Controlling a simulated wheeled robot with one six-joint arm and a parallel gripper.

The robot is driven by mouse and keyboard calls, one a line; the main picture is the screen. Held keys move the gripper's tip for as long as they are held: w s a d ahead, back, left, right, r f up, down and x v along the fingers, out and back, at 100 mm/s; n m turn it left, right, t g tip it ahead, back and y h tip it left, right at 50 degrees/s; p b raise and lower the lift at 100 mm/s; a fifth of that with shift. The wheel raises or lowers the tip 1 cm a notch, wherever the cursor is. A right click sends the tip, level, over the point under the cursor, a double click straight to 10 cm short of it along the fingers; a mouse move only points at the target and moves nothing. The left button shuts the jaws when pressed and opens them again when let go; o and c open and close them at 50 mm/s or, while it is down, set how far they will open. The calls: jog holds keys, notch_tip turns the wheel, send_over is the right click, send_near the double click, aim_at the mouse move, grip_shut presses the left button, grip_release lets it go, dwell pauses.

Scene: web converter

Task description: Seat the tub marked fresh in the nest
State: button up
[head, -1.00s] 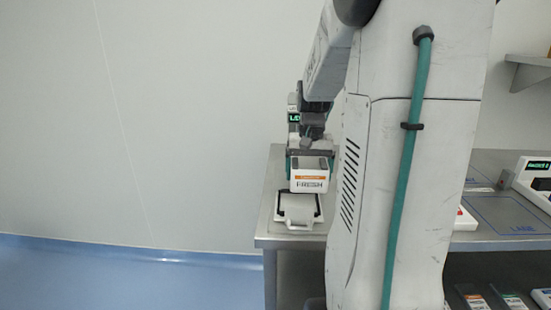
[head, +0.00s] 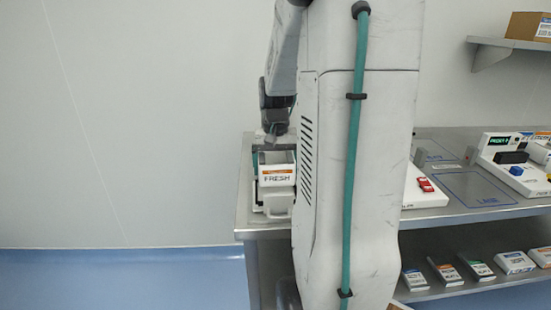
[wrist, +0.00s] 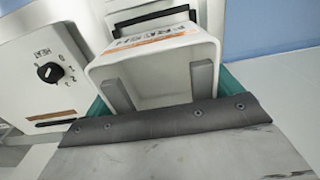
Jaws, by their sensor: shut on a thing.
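The white tub marked FRESH (head: 277,179) has an orange strip on its label and stands at the left end of the bench. In the wrist view the tub (wrist: 155,60) fills the middle. My gripper (wrist: 160,90) is shut on the tub, with two grey fingers at its walls. In the head view my gripper (head: 275,145) is above and behind the tub and partly hidden. The pale nest (head: 278,213) shows just below the tub's front. The tub hides most of the nest, and I cannot tell whether the tub touches it.
A panel with a black knob (wrist: 48,72) stands beside the tub in the wrist view. My own column blocks the bench's middle.

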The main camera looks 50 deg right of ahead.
aim_at(275, 167)
jog(key=shift+f, duration=1.45)
jog(key=shift+f, duration=1.25)
jog(key=o, duration=0.8)
jog(key=shift+r, duration=3.95)
jog(key=shift+n+g+y, duration=0.3)
jog(key=shift+n+g, duration=0.1)
jog(key=a, duration=0.1)
jog(key=s+a, duration=0.2)
jog(key=shift+s+a+f, duration=0.25)
jog(key=shift+a, duration=0.1)
jog(key=s+a+r+n, duration=0.2)
jog(key=s+a+n, duration=0.1)
jog(key=a, duration=0.5)
jog(key=s+a+r+n+t, duration=0.1)
jog(key=s+a+r+n, duration=0.1)
jog(key=a, duration=0.7)
jog(key=s+a+r+n+t, duration=0.1)
jog(key=s+a+n, duration=0.3)
jog(key=a, duration=0.5)
jog(key=shift+s+a+r, duration=0.2)
jog(key=shift+s+r, duration=0.3)
